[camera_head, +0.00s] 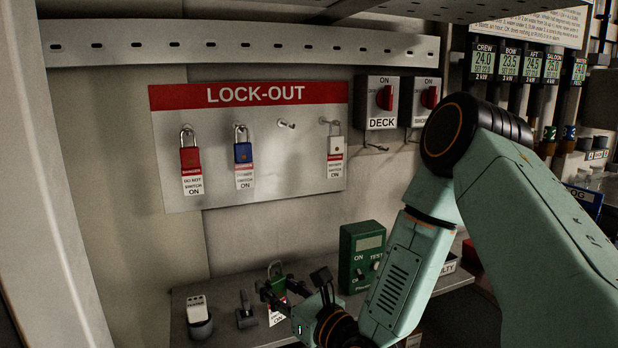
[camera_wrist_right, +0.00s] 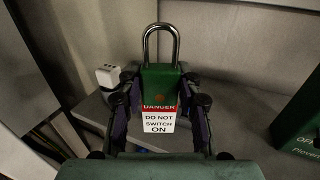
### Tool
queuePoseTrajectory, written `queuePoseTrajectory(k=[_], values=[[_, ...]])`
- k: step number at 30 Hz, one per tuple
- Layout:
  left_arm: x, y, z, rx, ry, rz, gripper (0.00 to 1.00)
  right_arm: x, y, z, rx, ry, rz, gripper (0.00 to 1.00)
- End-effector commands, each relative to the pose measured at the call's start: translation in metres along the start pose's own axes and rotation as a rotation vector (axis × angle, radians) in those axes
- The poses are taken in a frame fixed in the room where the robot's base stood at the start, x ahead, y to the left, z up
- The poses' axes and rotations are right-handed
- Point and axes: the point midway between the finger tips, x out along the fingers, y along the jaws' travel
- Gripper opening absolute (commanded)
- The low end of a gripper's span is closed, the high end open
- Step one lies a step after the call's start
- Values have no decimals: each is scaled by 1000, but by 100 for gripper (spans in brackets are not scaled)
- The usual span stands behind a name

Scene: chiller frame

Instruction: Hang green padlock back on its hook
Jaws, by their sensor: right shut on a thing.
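The green padlock (camera_wrist_right: 160,82) stands with its steel shackle up and a red and white danger tag hanging below it. My right gripper (camera_wrist_right: 158,93) is shut on its body. In the head view the padlock (camera_head: 277,284) shows small over the shelf, partly covered by my right gripper (camera_head: 285,288). The lock-out board (camera_head: 255,185) hangs on the wall above. Its third hook (camera_head: 286,124) is empty. A red padlock (camera_head: 190,158), a blue padlock (camera_head: 242,153) and a white padlock (camera_head: 335,146) hang on the other hooks. My left gripper is not in view.
A grey shelf (camera_head: 235,334) runs below the board. A white-topped device (camera_head: 198,312) and a small dark object (camera_head: 245,313) stand on it at left. A green tester box (camera_head: 362,255) stands at right. Rotary switch boxes (camera_head: 378,105) are right of the board.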

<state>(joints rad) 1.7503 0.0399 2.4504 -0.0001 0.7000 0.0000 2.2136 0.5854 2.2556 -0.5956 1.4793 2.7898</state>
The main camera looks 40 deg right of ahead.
Motion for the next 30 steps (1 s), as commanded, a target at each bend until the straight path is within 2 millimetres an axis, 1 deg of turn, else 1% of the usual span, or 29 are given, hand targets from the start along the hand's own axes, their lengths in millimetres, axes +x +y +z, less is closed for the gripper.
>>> queuePoseTrajectory(k=[1, 2, 3, 5, 12, 15, 18, 21, 24, 30], values=[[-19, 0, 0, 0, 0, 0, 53, 6, -10, 30, 0, -7, -32, 0], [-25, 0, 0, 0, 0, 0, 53, 10, -16, 40, 1, -7, -51, 0], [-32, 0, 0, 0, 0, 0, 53, 14, -24, 54, 1, -8, -76, 0], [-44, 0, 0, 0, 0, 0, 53, 20, -36, 75, 1, -7, -113, 0], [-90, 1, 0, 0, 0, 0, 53, 37, -82, 162, 5, -6, -254, 0], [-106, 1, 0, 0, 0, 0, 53, 42, -99, 194, 6, -5, -303, 0], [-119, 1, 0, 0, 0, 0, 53, 44, -112, 218, 5, -3, -339, 0], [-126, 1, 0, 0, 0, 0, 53, 46, -121, 234, 4, -1, -363, 0], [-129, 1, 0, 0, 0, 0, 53, 47, -126, 241, 5, 1, -377, 0], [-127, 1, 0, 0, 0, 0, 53, 50, -129, 241, 2, 2, -381, 0]])
